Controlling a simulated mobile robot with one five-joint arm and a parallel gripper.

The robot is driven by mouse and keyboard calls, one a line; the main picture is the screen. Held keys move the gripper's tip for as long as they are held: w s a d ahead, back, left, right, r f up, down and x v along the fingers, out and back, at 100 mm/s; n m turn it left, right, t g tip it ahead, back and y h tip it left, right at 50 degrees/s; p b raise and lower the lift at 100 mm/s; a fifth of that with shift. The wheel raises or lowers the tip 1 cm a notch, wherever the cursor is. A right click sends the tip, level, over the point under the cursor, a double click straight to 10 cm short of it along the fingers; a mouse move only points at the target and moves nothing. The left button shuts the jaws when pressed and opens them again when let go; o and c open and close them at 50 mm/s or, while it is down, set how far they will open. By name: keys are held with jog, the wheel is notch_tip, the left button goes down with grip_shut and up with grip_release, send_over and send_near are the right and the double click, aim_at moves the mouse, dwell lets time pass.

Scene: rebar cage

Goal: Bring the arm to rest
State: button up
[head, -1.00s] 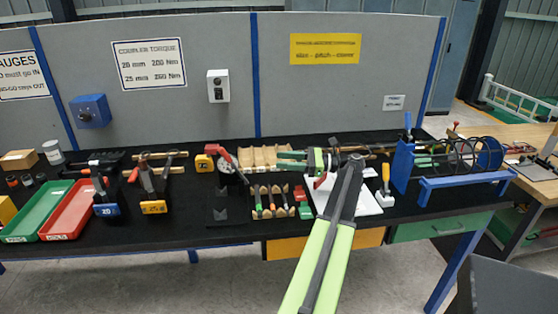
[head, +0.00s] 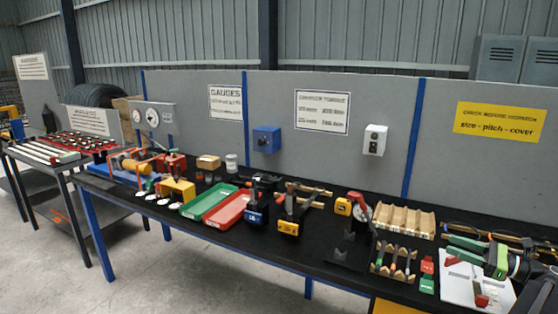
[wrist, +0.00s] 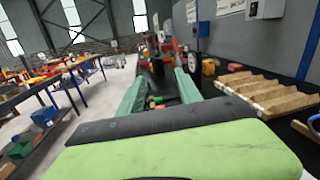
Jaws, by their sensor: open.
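My gripper (head: 463,250) is at the right edge of the head view, above the right part of the black-topped bench (head: 330,258). Its two green fingers point left and stand apart, with nothing visible between them. In the wrist view the green fingers (wrist: 160,90) reach forward along the bench with a gap between them. A white board (head: 470,290) lies below the gripper. Most of my arm is out of the head view.
A ribbed wooden block (head: 404,219) and a rack of small tools (head: 393,264) are left of the gripper. Red (head: 228,211) and green (head: 208,204) trays lie farther left. A grey panel (head: 345,170) stands behind the bench. Open floor (head: 190,275) lies in front.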

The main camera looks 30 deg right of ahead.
jog(key=w+a+n+g+y+p, duration=0.3)
jog(key=w+a+n+g+y, duration=0.45)
jog(key=w+a, duration=2.25)
jog(key=w+a+f+n+g+h+p, duration=0.1)
jog(key=a+f+n+g, duration=0.2)
jog(key=a, duration=1.1)
jog(key=w+a+f+n+g+h+p, duration=0.1)
jog(key=w+a+f+n+g, duration=0.3)
jog(key=a, duration=1)
jog(key=s+a+f+n+g+h+p, duration=0.1)
jog(key=s+a+f+n+g+h, duration=0.2)
jog(key=a, duration=0.4)
jog(key=s+a+f+n+g+h, duration=0.1)
jog(key=s+a+f+h, duration=0.1)
jog(key=s+a, duration=0.3)
jog(key=s+a+f+n+h, duration=0.3)
jog(key=f+n, duration=0.1)
jog(key=d+f+n+t+h, duration=0.1)
jog(key=d+n+h, duration=0.4)
jog(key=d, duration=0.5)
jog(key=shift+f+n+p, duration=0.4)
jog(key=shift+f+n, duration=0.2)
jog(key=shift+n, duration=0.65)
